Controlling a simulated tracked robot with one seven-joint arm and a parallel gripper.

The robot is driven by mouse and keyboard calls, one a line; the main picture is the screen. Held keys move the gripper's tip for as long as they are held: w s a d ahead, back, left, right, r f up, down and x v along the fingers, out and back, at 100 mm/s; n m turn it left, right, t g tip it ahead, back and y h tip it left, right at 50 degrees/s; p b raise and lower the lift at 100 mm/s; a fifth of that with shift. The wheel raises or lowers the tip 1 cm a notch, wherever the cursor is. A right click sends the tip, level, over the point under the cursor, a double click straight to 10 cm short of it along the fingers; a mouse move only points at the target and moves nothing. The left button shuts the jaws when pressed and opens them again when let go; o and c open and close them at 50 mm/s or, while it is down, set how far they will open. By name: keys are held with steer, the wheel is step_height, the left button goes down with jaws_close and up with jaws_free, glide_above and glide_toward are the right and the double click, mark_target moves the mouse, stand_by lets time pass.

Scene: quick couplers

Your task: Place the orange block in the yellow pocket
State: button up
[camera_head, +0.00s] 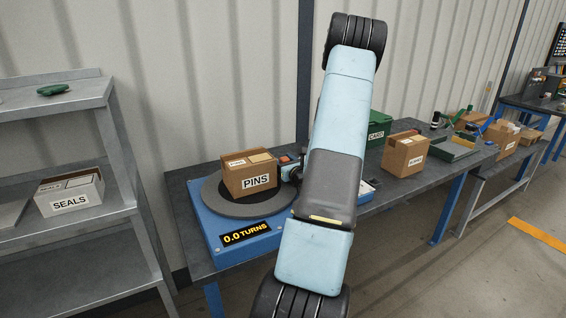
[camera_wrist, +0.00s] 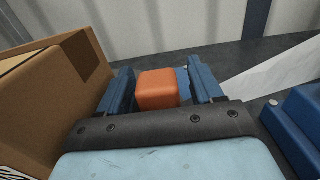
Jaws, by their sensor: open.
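The orange block (camera_wrist: 158,90) sits between the two blue fingers of my gripper (camera_wrist: 159,72) in the wrist view. The fingers are apart, with a narrow gap showing beside the block on each side. In the head view, my arm covers most of this spot; a small reddish-orange patch (camera_head: 285,159) shows by my gripper, just right of the PINS box, and may be the block. I cannot make out the yellow pocket in either view.
A cardboard PINS box (camera_head: 250,176) stands on a grey turntable (camera_head: 214,198) with a "0.0 TURNS" display, close left of my gripper. Another carton (camera_head: 404,155) and a green box (camera_head: 378,128) stand farther right on the bench. A grey shelf (camera_head: 90,217) stands at left.

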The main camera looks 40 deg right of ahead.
steer(key=shift+r, duration=0.1)
steer(key=v, duration=1.2)
